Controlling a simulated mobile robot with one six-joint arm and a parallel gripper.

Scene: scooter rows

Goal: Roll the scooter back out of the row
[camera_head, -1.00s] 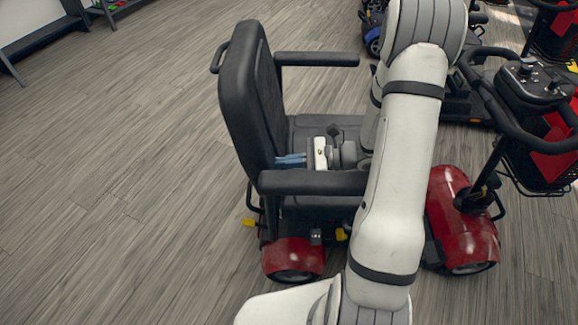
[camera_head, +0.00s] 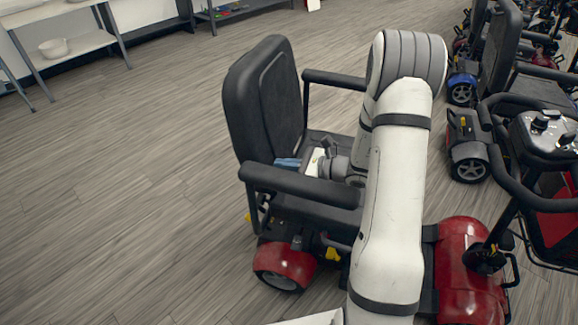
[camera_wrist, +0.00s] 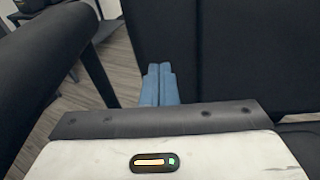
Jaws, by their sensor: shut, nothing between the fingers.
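The red mobility scooter (camera_head: 470,268) has a black seat back (camera_head: 262,98), black armrests and a tiller with black handlebars (camera_head: 508,170) at the right. My gripper (camera_head: 286,163) is over the seat, between the armrests, with its blue fingers pointing at the seat back. In the wrist view my gripper (camera_wrist: 159,84) has its two fingers closed together with nothing between them. The fingertips are in front of the black seat back (camera_wrist: 230,55); whether they touch it I cannot tell. An armrest (camera_wrist: 40,70) is at the left. My arm hides part of the seat and deck.
Other scooters, one with a blue wheel cover (camera_head: 461,82), stand in a row at the upper right. Shelves with a white bowl (camera_head: 54,47) line the wall at the upper left. The wooden floor (camera_head: 130,190) behind and left of the scooter is clear.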

